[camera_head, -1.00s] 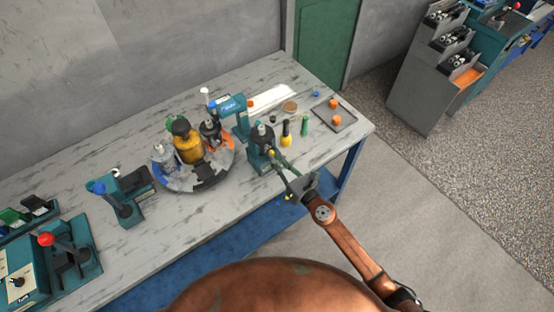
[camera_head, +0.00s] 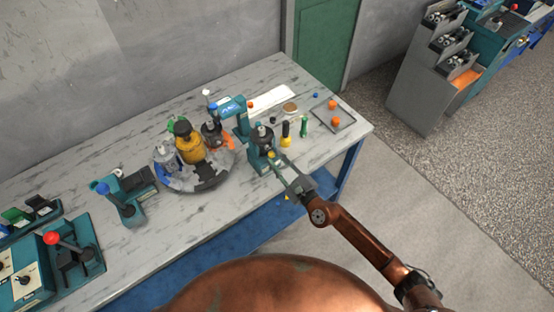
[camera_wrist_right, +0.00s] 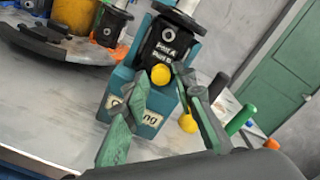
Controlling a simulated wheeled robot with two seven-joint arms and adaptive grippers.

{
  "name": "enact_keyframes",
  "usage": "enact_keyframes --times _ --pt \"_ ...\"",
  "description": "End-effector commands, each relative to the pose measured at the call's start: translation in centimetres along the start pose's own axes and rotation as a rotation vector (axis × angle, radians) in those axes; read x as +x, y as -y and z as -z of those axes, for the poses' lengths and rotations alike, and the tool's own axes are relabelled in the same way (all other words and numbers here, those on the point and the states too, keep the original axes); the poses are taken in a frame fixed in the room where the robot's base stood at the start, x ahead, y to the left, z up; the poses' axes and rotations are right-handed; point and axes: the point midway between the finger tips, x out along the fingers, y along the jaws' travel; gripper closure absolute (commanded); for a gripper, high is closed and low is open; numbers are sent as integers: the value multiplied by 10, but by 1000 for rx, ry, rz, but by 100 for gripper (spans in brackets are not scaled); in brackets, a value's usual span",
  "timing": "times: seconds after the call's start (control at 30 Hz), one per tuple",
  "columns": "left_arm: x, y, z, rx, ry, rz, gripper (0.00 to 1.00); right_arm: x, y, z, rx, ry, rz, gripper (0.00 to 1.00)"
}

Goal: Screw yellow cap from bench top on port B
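A small yellow cap (camera_wrist_right: 161,75) sits against the front of a black motor body (camera_wrist_right: 165,38), right under the "Port B" lettering; how far it is screwed on cannot be told. In the head view the cap is a small yellow spot (camera_head: 271,155) on the motor in the teal stand (camera_head: 257,150). My right gripper (camera_head: 277,164) reaches in from the lower right. Its two green-grey fingers (camera_wrist_right: 166,84) are spread apart, one each side of the cap, with visible gaps between cap and fingers. My left gripper is not in view.
A yellow-and-black tool (camera_head: 286,135) and a green one (camera_head: 304,126) stand just right of the motor. A tray (camera_head: 345,119) with orange parts lies near the right end. A round carousel (camera_head: 205,180) with motors stands to the left.

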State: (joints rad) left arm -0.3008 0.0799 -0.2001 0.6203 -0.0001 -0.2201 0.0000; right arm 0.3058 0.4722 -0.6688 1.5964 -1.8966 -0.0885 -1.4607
Motion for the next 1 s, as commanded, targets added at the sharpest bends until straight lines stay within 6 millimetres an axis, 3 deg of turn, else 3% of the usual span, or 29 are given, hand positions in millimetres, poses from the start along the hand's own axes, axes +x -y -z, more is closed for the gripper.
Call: enact_keyframes --times 0.77,1.0 --pt "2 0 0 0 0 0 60 3 5 4 4 -3 8 74" --pt "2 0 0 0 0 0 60 3 6 4 3 -3 11 91"
